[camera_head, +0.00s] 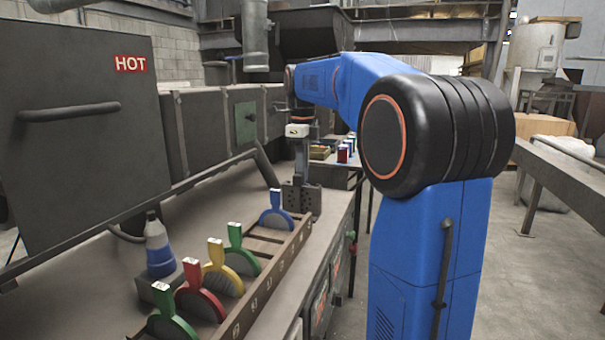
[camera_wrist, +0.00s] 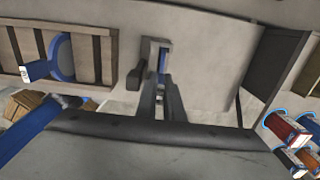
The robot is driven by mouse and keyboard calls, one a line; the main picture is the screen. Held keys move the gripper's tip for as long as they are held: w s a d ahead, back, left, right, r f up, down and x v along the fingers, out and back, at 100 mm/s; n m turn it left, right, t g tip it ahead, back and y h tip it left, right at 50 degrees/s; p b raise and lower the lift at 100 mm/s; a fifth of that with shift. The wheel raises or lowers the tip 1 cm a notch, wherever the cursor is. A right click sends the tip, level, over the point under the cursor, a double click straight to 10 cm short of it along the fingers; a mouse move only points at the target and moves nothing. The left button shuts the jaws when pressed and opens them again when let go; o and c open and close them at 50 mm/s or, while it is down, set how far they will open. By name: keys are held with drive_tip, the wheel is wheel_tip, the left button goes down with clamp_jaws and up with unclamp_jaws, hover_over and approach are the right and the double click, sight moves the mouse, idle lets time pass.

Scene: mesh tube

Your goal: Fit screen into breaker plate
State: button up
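The breaker plate (camera_head: 301,199) is a dark metal block with holes, standing on the bench past the far end of the rack. In the wrist view it appears as a grey slotted frame (camera_wrist: 153,46). My gripper (camera_head: 302,178) points down right above it. In the wrist view its fingers (camera_wrist: 162,78) lie close together, with a narrow strip of a blue screen (camera_wrist: 163,62) between the tips, at the slot. How deep this screen sits is hidden. Another blue-handled screen (camera_head: 276,213) stands in the rack, nearest the plate.
The rack (camera_head: 262,285) also holds green, yellow and red screens (camera_head: 218,265). A blue-and-white bottle (camera_head: 158,245) stands left of it. The large hot machine housing (camera_head: 80,120) borders the bench. Small coloured boxes (camera_head: 346,150) stand on a farther table.

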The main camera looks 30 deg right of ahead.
wheel_tip(320, 180, up, 12)
idle(0.6)
drive_tip(key=shift+r, duration=0.1)
idle(0.4)
